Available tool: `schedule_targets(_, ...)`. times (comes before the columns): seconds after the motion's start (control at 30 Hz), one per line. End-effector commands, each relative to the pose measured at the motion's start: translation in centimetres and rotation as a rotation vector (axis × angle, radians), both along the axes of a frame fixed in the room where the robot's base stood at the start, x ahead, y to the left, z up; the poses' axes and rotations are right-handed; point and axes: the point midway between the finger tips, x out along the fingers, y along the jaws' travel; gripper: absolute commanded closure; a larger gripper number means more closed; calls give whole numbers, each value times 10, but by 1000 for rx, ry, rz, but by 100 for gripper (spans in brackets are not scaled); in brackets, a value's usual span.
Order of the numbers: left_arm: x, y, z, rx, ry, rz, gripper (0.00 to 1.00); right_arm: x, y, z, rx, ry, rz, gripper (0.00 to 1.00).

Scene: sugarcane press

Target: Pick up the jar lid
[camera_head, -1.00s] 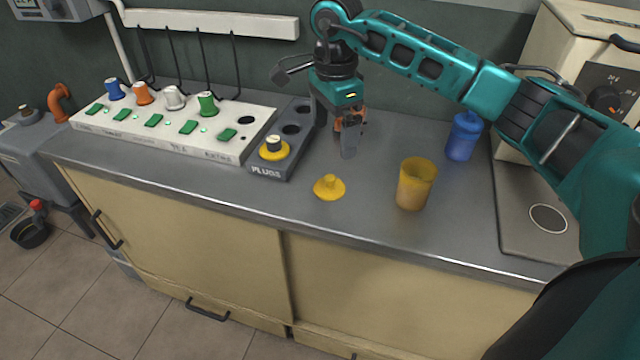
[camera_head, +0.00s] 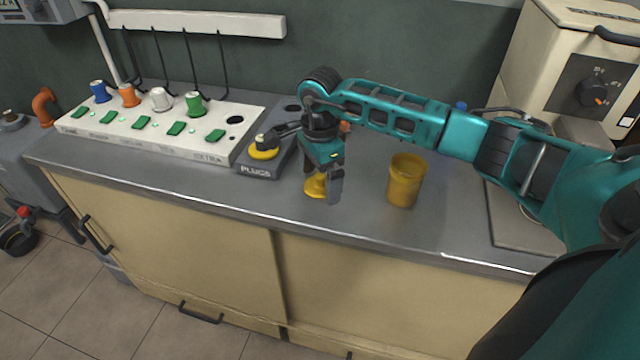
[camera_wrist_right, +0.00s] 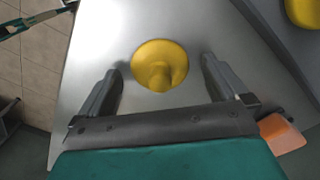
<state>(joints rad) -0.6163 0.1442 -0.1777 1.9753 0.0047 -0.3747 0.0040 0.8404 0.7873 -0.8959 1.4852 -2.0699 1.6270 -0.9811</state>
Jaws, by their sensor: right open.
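The yellow jar lid (camera_head: 315,186) lies on the grey counter, a round disc with a knob on top. It is partly hidden behind my right gripper (camera_head: 328,192) in the head view. In the right wrist view, the lid (camera_wrist_right: 159,66) lies ahead of the two open fingers of my right gripper (camera_wrist_right: 160,85), between their lines, with nothing held. The yellow jar (camera_head: 405,180) stands upright and open on the counter to the right of the lid. My left gripper is not in view.
A dark plugs holder (camera_head: 258,170) with a yellow-based plug (camera_head: 264,150) stands left of the lid. A white panel (camera_head: 150,143) with coloured plugs and green switches lies further left. A cream machine (camera_head: 570,60) stands at the right.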

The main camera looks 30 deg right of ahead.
Motion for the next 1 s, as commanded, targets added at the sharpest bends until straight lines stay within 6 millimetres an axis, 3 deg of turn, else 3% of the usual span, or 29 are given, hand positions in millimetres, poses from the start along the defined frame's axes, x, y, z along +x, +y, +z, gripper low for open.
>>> schedule_targets(0.13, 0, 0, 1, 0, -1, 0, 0, 0, 0, 1, 0, -1, 0, 2)
schedule_targets(0.7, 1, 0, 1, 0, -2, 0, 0, 0, 0, 1, 1, 0, 0, 56)
schedule_targets(1.0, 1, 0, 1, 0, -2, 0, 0, 0, 0, 3, 1, -1, 0, 58)
